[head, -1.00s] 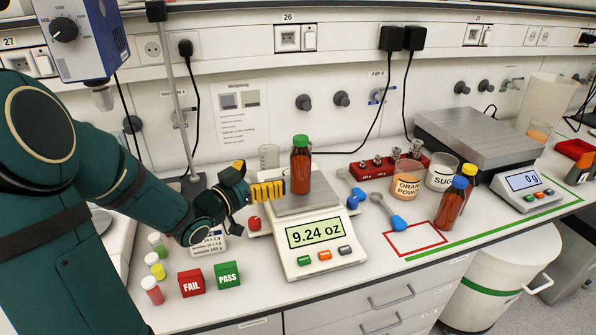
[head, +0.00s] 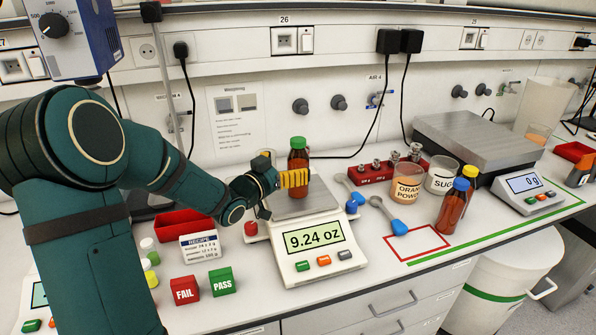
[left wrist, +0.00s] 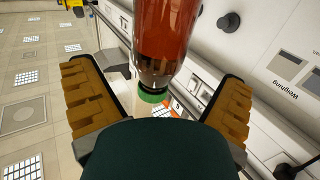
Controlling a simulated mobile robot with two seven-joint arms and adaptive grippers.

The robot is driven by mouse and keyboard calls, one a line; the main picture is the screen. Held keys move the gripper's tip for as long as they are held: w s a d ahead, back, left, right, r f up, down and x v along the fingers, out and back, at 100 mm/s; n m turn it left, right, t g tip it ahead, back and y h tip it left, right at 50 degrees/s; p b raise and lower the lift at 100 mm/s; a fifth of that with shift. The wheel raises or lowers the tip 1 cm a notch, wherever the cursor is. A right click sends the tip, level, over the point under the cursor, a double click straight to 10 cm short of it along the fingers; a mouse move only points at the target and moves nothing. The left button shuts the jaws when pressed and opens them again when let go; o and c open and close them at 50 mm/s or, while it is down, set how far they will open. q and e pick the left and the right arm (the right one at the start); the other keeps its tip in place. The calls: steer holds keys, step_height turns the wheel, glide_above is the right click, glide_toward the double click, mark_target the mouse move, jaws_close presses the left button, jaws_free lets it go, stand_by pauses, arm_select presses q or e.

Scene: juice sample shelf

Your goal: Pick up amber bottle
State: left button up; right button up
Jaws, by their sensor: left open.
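The amber bottle (head: 299,160) has a green cap and stands upright on the pan of the front scale (head: 326,234), whose display reads 9.24 oz. My left gripper (head: 293,179) reaches it from the left, with its yellow ribbed fingers level with the bottle's body. In the left wrist view the bottle (left wrist: 166,35) shows between the two open fingers, with a gap on each side. Its cap points down in that picture.
Red weight holder (head: 375,172), blue scoops, orange powder jar (head: 407,184), sugar jar (head: 441,175) and other brown bottles (head: 452,207) stand to the right. FAIL (head: 185,290) and PASS (head: 222,282) blocks lie front left.

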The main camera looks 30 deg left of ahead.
mark_target(299, 159)
arm_select(q)
steer(key=w, duration=0.4)
steer(key=shift+w+d+f, duration=0.1)
steer(key=shift+w+d, duration=0.05)
steer(key=shift+d, duration=0.25)
steer(key=shift+c, duration=0.2)
steer(key=c, duration=1.4)
steer(key=shift+o, duration=0.2)
